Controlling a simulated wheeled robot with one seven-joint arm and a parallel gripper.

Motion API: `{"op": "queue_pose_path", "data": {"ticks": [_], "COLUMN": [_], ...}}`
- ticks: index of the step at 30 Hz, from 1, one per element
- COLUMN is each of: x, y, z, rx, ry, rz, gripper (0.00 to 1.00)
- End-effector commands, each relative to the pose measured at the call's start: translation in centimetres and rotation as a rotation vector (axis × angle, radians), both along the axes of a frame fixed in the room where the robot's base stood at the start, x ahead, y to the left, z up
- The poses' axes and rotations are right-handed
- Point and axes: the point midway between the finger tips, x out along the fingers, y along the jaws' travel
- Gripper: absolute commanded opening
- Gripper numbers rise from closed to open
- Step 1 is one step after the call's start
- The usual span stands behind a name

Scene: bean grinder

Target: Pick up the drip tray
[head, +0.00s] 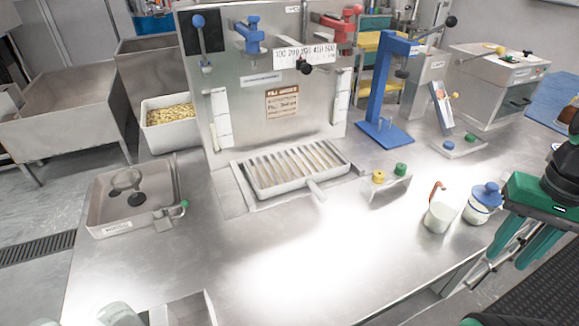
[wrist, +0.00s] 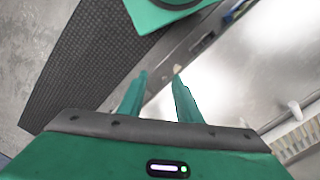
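The drip tray (head: 258,188) is a white slatted tray with a short pale handle (head: 316,189) at its front right. It sits in a recess of the steel counter below the upright panel. In the wrist view the slatted, pale edge at the lower right (wrist: 296,136) looks like part of it. My gripper (head: 500,255) is at the right side of the head view, past the counter's right edge and well apart from the tray. In the wrist view its two green fingers (wrist: 160,85) stand apart with nothing between them.
A white cup (head: 440,215) and a blue-lidded jar (head: 480,207) stand on the counter near my gripper. A small stand with yellow and green knobs (head: 390,187) is right of the tray. A blue press (head: 385,125) stands behind. The counter front (head: 230,275) is largely clear.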

Motion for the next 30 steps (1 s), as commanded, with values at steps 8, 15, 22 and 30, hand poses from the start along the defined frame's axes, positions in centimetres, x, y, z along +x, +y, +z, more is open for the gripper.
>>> {"op": "queue_pose_path", "data": {"ticks": [8, 15, 22, 30], "x": [-0.4, 8.1, 18.9, 25.3], "y": [0.2, 3.9, 13.3, 26.0], "z": [0.6, 0.9, 0.8, 0.2], "rx": [-0.004, -0.028, 0.009, 0.119], "ry": [-0.022, -0.11, -0.258, -0.397], "rz": [0.023, 0.249, 0.561, 0.822], "gripper": [0.37, 0.37, 0.37, 0.37]}}
